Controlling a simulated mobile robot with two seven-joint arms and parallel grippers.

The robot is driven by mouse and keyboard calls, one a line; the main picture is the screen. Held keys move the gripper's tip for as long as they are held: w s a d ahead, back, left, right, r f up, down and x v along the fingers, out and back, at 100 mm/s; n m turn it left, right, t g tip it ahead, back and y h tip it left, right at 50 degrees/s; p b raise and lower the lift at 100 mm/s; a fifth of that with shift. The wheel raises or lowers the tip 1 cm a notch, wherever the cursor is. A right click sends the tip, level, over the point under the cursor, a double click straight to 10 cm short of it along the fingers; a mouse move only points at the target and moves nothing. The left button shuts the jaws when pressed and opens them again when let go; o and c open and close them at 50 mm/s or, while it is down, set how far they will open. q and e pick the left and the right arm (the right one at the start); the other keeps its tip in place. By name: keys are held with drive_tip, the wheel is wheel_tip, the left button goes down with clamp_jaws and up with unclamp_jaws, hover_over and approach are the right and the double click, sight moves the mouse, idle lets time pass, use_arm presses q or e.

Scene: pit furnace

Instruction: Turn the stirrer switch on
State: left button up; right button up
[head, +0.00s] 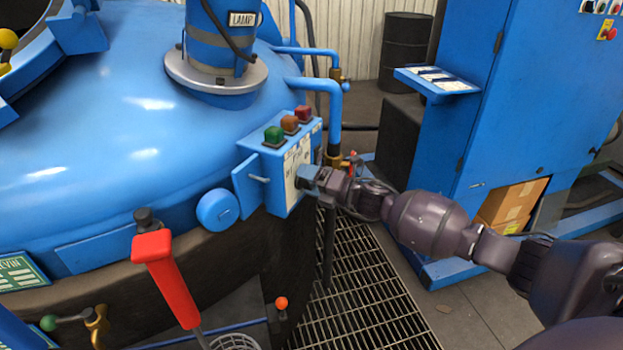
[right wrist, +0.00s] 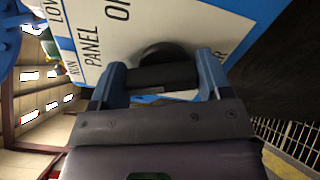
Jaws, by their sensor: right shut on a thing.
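The blue control box (head: 283,165) is on the side of the big blue furnace, with green, brown-orange and red buttons (head: 289,124) on top. Its front has a white label panel (head: 297,165). In the right wrist view the panel (right wrist: 105,28) shows parts of the words LOW, RUN, PANEL and a cut-off "O". A black rotary knob (right wrist: 165,54) sticks out of that panel. My right gripper (head: 305,178) is at the panel's lower part; in the right wrist view its blue fingers (right wrist: 162,80) are shut on the black knob, one on each side. The knob's pointer is hidden. My left gripper is not in view.
A red-handled tool (head: 167,275) stands at the front left. A blue cabinet (head: 510,110) with a small shelf (head: 438,82) is at the right, with cardboard boxes (head: 508,205) in its opening. Blue pipes (head: 333,105) run behind the control box. Floor grating (head: 350,290) lies below.

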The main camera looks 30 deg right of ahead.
drive_tip(key=shift+r+m+p, duration=0.2)
drive_tip(key=shift+m+p, duration=0.15)
drive_tip(key=shift+m, duration=0.65)
drive_tip(key=m+p, duration=0.1)
drive_tip(key=m, duration=0.2)
drive_tip(key=shift+w+f+m, duration=0.1)
drive_tip(key=shift+m, duration=0.3)
drive_tip(key=shift+d+f+m+p, duration=0.1)
drive_tip(key=shift+m+p, duration=0.25)
drive_tip(key=shift+m, duration=0.45)
drive_tip(key=m+p, duration=0.1)
drive_tip(key=m, duration=0.2)
drive_tip(key=shift+f+m, duration=0.1)
drive_tip(key=shift+m, duration=0.2)
drive_tip(key=shift+f+m, duration=0.1)
drive_tip(key=shift+m, duration=1.4)
drive_tip(key=shift+f, duration=0.1)
